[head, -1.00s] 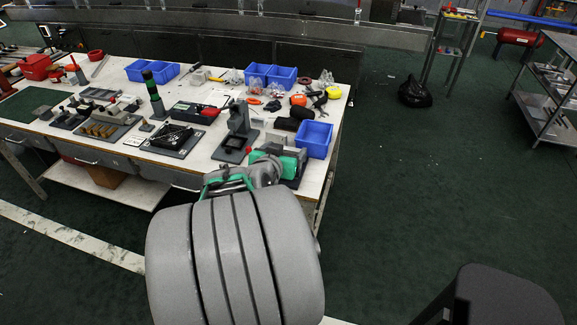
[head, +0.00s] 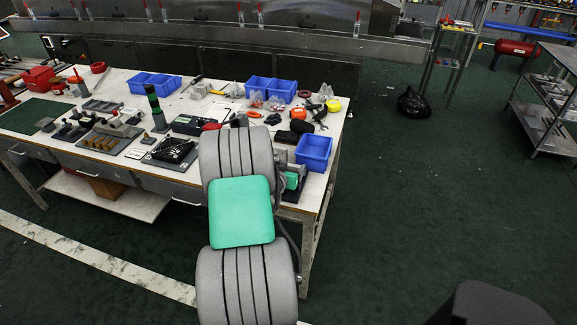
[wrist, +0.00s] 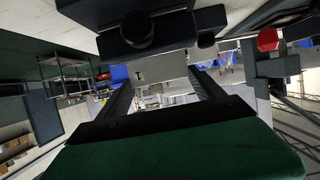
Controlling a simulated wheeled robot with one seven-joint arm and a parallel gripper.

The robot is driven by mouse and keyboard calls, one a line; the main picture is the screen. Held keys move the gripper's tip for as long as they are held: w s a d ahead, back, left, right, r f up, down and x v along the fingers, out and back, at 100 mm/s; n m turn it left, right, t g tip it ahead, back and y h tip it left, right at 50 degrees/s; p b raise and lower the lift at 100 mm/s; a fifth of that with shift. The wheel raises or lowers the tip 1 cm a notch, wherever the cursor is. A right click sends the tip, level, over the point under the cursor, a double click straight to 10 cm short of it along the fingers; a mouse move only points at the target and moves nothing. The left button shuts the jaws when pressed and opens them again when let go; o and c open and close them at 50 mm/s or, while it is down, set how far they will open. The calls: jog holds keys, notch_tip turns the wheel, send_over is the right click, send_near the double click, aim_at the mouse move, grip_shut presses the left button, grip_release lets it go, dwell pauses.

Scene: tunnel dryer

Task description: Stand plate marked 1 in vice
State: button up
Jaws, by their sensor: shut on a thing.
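In the wrist view my gripper (wrist: 163,80) is shut on a grey plate (wrist: 170,66), one dark finger at each side of it. The plate's face shows a small dark mark at its left, too small to read surely. A dark block with a round knob (wrist: 138,28) lies just beyond the plate and looks like part of the vice. I cannot tell whether the plate touches it or sits between jaws. In the head view my arm hides the plate and most of the gripper at the table's right end.
A blue bin (head: 314,152) stands close by at the table's right corner. Black and orange tools (head: 300,113) lie behind it, with more blue bins (head: 272,88) at the back. A black fan-like part (head: 174,149) sits left of my arm.

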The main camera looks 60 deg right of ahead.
jog(key=shift+f+b, duration=0.1)
jog(key=shift+b, duration=0.25)
jog(key=o, duration=1.6)
